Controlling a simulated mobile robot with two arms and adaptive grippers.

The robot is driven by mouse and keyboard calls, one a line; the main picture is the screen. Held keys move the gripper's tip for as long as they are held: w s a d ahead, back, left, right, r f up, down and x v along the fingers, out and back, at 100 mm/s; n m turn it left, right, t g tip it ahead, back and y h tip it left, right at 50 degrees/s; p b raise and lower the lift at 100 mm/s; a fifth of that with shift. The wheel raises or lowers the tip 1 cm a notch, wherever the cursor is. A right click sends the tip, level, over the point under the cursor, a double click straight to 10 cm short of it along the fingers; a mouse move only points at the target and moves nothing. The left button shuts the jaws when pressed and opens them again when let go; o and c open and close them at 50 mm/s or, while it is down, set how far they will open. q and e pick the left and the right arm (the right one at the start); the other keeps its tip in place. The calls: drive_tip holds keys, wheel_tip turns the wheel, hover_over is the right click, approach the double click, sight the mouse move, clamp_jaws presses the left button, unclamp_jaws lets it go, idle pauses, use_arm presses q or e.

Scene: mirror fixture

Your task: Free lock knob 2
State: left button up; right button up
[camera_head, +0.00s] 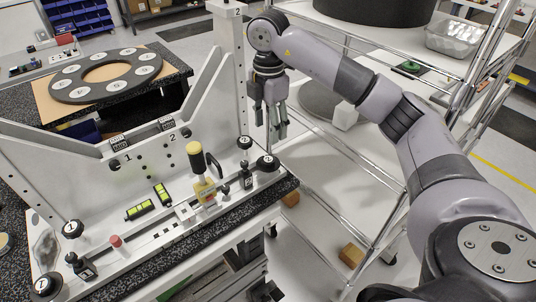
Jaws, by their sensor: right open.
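A black round knob (268,163) with a pale mark on top sits at the right end of the white fixture (60,160), on the side marked 2; it looks like lock knob 2. Another black knob (244,142) stands just behind and left of it. My right gripper (272,122) hangs fingers down above and slightly right of these knobs. Its fingers are apart and empty, and a gap shows between the fingertips and the knob. The exact depth between them is hard to tell. My left gripper is out of view.
A yellow-topped clamp handle (195,150) stands left of the knobs. A white post (229,60) rises close to my right gripper's left. More knobs (73,228) are at the fixture's left end. A wire-frame shelf cart (335,170) stands to the right under my arm.

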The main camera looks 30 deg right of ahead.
sight(268, 159)
wheel_tip(268, 159, down, 9)
drive_tip(key=shift+f+p, duration=0.2)
drive_tip(key=shift+p, duration=0.8)
drive_tip(key=shift+w+f, duration=0.1)
drive_tip(key=shift+f, duration=0.4)
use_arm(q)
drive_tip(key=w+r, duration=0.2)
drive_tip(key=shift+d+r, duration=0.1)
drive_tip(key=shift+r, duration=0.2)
use_arm(e)
drive_tip(key=shift+c, duration=0.4)
drive_tip(key=c, duration=1)
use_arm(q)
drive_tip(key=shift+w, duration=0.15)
use_arm(e)
drive_tip(key=shift+c, duration=0.3)
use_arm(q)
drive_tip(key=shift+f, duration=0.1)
